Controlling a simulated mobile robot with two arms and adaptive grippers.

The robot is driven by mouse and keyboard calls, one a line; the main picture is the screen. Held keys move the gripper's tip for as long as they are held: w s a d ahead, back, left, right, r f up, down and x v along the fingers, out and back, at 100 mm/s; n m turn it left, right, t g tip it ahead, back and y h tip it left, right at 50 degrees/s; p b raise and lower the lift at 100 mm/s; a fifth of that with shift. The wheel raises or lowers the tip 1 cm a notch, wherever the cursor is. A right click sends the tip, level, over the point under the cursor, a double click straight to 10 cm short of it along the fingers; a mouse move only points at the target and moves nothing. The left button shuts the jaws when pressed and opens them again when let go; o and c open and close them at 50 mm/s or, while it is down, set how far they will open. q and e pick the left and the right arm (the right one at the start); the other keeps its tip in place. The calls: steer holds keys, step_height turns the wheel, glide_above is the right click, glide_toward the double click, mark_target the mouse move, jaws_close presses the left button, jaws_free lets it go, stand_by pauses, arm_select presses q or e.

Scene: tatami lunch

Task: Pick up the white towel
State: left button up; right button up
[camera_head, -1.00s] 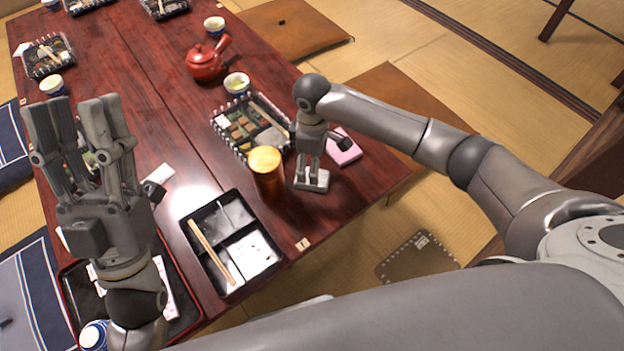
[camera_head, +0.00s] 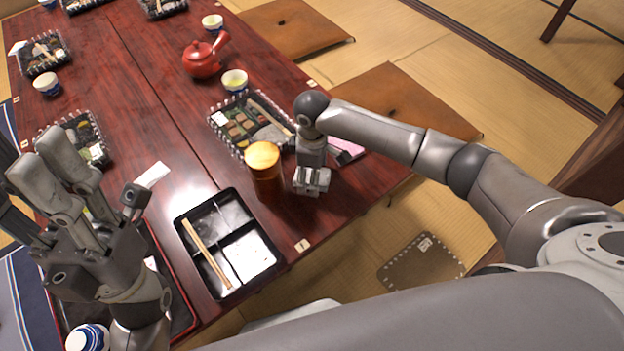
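A small white towel-like piece (camera_head: 152,175) lies on the red-brown table just right of my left gripper's thumb, apart from it. My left gripper (camera_head: 92,195) is above the table's left side, with fingers raised and spread, open and empty. My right gripper (camera_head: 312,180) points down at the table just right of the gold-topped cup (camera_head: 264,170). Its fingers look bent, and a pale grey-white patch shows at their tips. I cannot tell whether that patch is fingertips or cloth.
A black divided tray (camera_head: 222,290) with chopsticks (camera_head: 206,252) lies between the grippers. A filled bento tray (camera_head: 218,134), pink item (camera_head: 350,152) and red teapot (camera_head: 203,60) are farther back.

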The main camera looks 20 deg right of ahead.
steer(key=shift+c, duration=0.3)
steer(key=c, duration=0.9)
steer(key=shift+r, duration=0.15)
